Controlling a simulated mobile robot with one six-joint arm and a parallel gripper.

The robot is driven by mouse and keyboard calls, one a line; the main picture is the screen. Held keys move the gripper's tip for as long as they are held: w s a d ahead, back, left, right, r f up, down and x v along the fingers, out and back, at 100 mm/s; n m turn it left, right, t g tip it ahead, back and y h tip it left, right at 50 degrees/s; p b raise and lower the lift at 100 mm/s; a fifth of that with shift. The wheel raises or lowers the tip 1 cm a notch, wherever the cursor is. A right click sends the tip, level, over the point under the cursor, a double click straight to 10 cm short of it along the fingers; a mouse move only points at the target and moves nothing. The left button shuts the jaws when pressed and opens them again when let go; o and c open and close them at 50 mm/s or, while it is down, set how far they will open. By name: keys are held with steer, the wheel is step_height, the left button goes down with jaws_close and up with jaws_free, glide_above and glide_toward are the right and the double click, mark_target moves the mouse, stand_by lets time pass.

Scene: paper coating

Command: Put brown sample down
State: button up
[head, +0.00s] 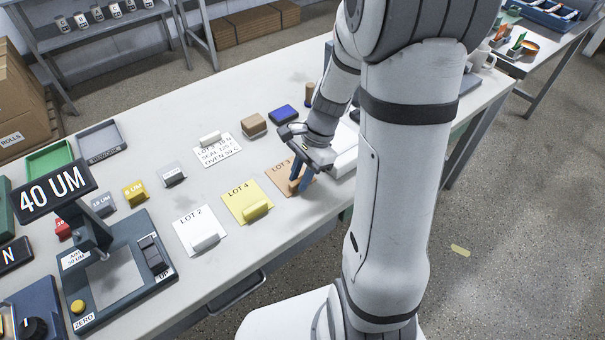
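The brown sample is a tan card (282,177) with "LOT" lettering, and it appears to lie flat on the white table beside the yellow sample. A tan grip block (294,186) shows at its right part. My gripper (300,187) points down there, its blue fingers at the block. The fingers hide part of the block and card, so I cannot tell whether they press on it or stand apart. The yellow sample (238,198) and the white sample (190,222) lie in a row to the left, each with its own grip block.
The thickness gauge (157,285) with a "40 UM" display (54,191) stands at the lower left. A lot note (218,152), a brown block (254,125) and a blue pad (283,114) lie behind the samples. Several coloured blocks and trays fill the left side. My arm covers the table's right part.

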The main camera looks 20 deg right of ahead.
steer(key=shift+o, duration=1)
steer(key=shift+r, duration=0.2)
steer(key=v, duration=1.2)
steer(key=s+a+r+n+t+h, duration=0.3)
steer(key=s+a+n+t+h, duration=0.1)
steer(key=s+n, duration=0.7)
steer(key=a+n, duration=0.1)
steer(key=n, duration=0.2)
steer(key=shift+s+n+p, duration=0.25)
steer(key=shift+n+p, duration=0.05)
steer(key=shift+p, duration=0.05)
